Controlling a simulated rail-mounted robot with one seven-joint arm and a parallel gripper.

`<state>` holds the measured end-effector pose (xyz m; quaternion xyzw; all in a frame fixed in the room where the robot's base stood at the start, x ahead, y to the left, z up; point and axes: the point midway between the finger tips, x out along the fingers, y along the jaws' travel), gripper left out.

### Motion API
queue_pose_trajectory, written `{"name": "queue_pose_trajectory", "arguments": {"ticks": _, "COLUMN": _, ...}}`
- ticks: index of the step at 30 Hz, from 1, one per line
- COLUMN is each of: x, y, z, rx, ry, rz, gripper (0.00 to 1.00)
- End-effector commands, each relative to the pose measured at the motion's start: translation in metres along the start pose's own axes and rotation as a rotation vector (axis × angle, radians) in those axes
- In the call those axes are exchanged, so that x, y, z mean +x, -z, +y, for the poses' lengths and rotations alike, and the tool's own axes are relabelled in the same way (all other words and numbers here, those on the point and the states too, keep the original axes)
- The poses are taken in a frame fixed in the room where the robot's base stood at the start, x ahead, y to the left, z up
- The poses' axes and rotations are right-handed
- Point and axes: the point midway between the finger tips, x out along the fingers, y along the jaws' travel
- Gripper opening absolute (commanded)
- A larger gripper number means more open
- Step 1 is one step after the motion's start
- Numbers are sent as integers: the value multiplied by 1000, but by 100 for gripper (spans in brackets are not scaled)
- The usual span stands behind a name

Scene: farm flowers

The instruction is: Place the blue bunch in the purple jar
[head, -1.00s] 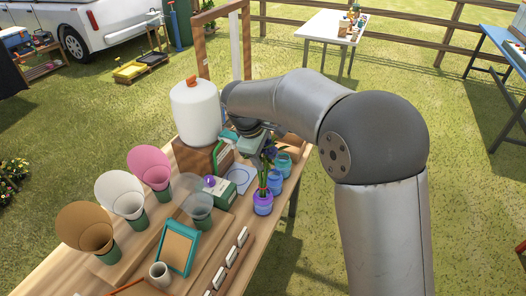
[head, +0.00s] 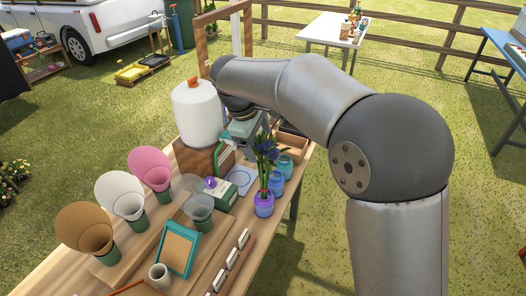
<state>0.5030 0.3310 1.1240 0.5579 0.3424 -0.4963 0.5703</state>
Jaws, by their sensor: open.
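The blue bunch (head: 266,151) stands upright with its green stems in the purple jar (head: 264,205), at the right edge of the wooden table. Its dark blue heads rise well above the jar's rim. My gripper (head: 240,138) is open, behind and to the left of the bunch, and looks apart from it. The fingertips are partly hidden by my own arm and the things around them.
A blue jar (head: 275,182) and a teal jar (head: 285,164) stand behind the purple jar. A white canister (head: 197,112) stands left of my gripper. Paper cones (head: 150,168) in green holders line the left side. A teal-framed board (head: 179,248) lies in front.

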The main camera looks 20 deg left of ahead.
Motion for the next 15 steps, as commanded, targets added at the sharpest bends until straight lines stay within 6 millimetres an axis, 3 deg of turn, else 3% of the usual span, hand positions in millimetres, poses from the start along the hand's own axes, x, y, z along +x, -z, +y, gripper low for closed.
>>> {"name": "queue_pose_trajectory", "arguments": {"ticks": 6, "x": -40, "y": 1, "z": 0, "rx": 2, "ry": -1, "rz": 2, "gripper": 79}}
{"name": "queue_pose_trajectory", "arguments": {"ticks": 15, "x": -56, "y": 0, "z": 0, "rx": 0, "ry": 1, "rz": -1, "gripper": 79}}
